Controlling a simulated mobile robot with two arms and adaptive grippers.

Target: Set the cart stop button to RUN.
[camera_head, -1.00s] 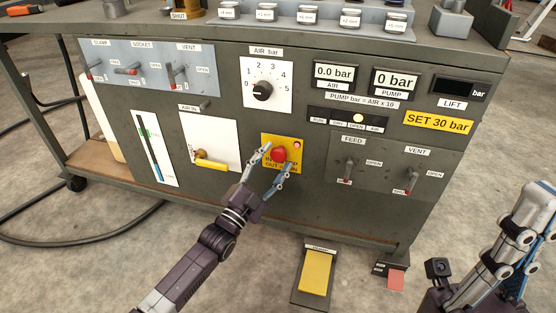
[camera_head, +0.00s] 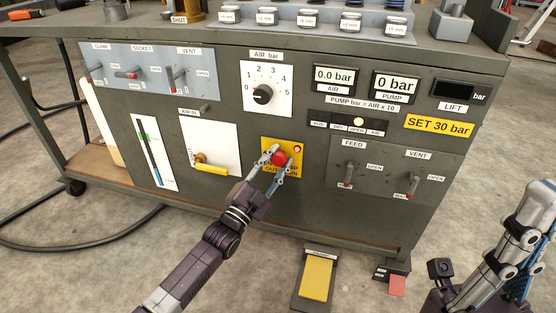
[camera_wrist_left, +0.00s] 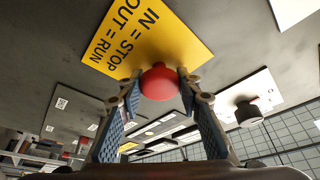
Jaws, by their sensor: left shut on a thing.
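The red stop button (camera_head: 279,158) sits on a yellow plate (camera_head: 268,172) on the cart's front panel. In the left wrist view the button (camera_wrist_left: 159,83) is a round red knob, and its plate (camera_wrist_left: 140,32) reads "IN = STOP, OUT = RUN". My left gripper (camera_head: 277,161) is shut on the button, with one finger on each side of it. The fingers also show around the knob in the left wrist view (camera_wrist_left: 158,88). A small red lamp (camera_head: 297,149) shows on the plate. My right gripper is at the lower right edge, its fingertips not clearly seen.
The AIR dial (camera_head: 262,94) is above the plate. The AIR IN valve with its yellow lever (camera_head: 210,169) is to the left. FEED and VENT levers (camera_head: 348,176) are to the right. A yellow pedal (camera_head: 316,279) and a red pedal (camera_head: 397,285) are on the floor.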

